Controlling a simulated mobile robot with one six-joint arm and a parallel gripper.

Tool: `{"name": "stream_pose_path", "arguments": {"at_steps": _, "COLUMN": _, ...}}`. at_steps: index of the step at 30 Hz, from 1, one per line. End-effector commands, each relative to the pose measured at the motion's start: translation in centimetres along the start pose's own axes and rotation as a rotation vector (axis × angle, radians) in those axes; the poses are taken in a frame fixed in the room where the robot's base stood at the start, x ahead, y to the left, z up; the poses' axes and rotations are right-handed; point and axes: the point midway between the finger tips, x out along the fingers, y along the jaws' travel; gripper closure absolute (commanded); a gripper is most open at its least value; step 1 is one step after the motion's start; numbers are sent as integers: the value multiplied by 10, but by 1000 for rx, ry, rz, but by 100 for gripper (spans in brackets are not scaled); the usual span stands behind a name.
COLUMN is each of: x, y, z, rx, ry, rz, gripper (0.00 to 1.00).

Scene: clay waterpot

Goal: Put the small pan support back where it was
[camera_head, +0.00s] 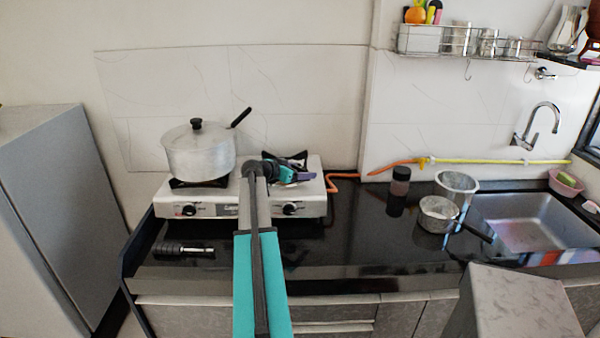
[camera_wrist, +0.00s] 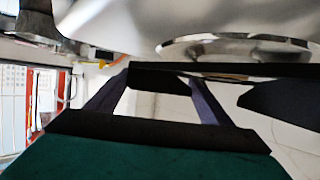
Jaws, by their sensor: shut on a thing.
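The small pan support (camera_head: 298,157) is a black metal trivet at the right burner of the white gas stove (camera_head: 258,210). In the wrist view, its dark bar (camera_wrist: 240,69) crosses in front of the silver burner ring (camera_wrist: 235,45), and one dark arm (camera_wrist: 280,101) sticks out to the right. My gripper (camera_head: 303,176) is at the support's front right side, low over the stove. In the wrist view, my gripper (camera_wrist: 160,78) is shut on the support. My arm and gripper hide part of the right burner. I cannot tell whether the support touches the stove top.
A lidded pot (camera_head: 200,155) stands on the left burner, its handle pointing up right. A black-handled tool (camera_head: 183,249) lies in front of the stove. A dark jar (camera_head: 400,181), steel pot (camera_head: 456,187) and saucepan (camera_head: 438,213) stand right, near the sink (camera_head: 535,225).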

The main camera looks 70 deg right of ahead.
Motion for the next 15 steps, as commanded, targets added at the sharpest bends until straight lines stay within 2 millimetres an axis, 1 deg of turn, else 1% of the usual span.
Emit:
{"name": "stream_pose_path", "arguments": {"at_steps": 6, "x": 0, "y": 0, "z": 0, "rx": 2, "ry": 2, "rz": -1, "gripper": 66}}
{"name": "stream_pose_path", "arguments": {"at_steps": 7, "x": 0, "y": 0, "z": 1, "rx": 0, "ry": 0, "rz": 0, "gripper": 24}}
{"name": "stream_pose_path", "arguments": {"at_steps": 10, "x": 0, "y": 0, "z": 1, "rx": 0, "ry": 0, "rz": 0, "gripper": 7}}
{"name": "stream_pose_path", "arguments": {"at_steps": 15, "x": 0, "y": 0, "z": 1, "rx": 0, "ry": 0, "rz": 0, "gripper": 7}}
